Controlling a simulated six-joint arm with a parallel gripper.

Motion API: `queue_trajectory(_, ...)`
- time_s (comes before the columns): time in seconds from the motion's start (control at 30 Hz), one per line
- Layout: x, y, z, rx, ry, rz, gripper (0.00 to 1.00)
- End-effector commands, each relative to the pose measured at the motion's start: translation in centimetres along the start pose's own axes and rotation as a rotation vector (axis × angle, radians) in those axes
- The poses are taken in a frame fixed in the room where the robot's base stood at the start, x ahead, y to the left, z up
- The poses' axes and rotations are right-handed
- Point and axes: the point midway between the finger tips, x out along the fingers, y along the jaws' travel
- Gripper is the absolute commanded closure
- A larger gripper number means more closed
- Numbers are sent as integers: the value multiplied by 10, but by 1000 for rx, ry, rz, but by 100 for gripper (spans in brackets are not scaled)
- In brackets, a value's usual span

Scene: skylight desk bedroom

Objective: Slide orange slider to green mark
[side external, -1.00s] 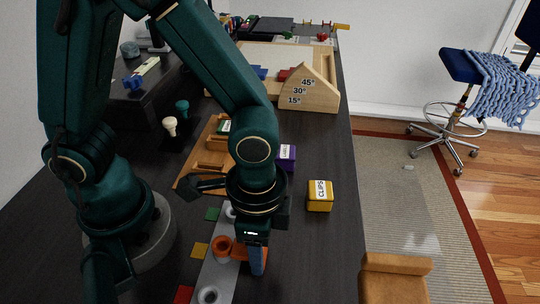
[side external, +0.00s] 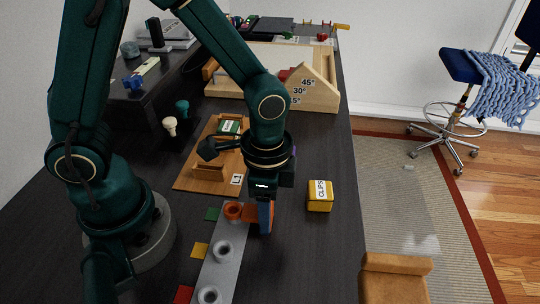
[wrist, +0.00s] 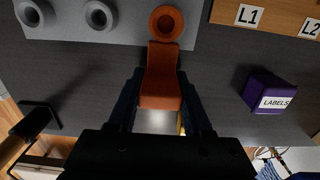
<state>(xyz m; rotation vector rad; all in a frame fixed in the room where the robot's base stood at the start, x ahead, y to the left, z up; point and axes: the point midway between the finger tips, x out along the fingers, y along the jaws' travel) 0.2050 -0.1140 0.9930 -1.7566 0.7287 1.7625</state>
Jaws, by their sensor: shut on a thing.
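The orange slider (side external: 233,211) has a ring end on the grey rail (side external: 227,255) and a tab reaching out to the right. Its ring is level with the green mark (side external: 212,214), which lies just left of the rail. My gripper (side external: 265,218) is shut on the slider's tab. In the wrist view the orange slider (wrist: 161,80) lies between the two dark fingers of my gripper (wrist: 160,92), with the ring beyond them at the rail's end. The green mark is not visible in the wrist view.
A yellow mark (side external: 200,250) and a red mark (side external: 184,294) lie beside two grey rings (side external: 222,249) on the rail. A yellow CLIPS box (side external: 320,196) stands to the right. A purple LABELS box (wrist: 268,91) and a wooden tray (side external: 190,178) are near.

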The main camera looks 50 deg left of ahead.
Motion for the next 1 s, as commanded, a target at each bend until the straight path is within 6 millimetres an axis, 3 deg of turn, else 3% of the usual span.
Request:
queue_trajectory(0.1, 0, -9, -2, -4, 8, -2, 100)
queue_trajectory(0.4, 0, -13, -2, -1, 11, -9, 100)
queue_trajectory(0.43, 0, -13, -2, -1, 11, -9, 46)
queue_trajectory(0.5, 0, -12, -2, -1, 10, -8, 20)
queue_trajectory(0.83, -1, -10, -1, -1, 6, -3, 20)
queue_trajectory(1.0, -17, -11, -2, -1, 11, -6, 20)
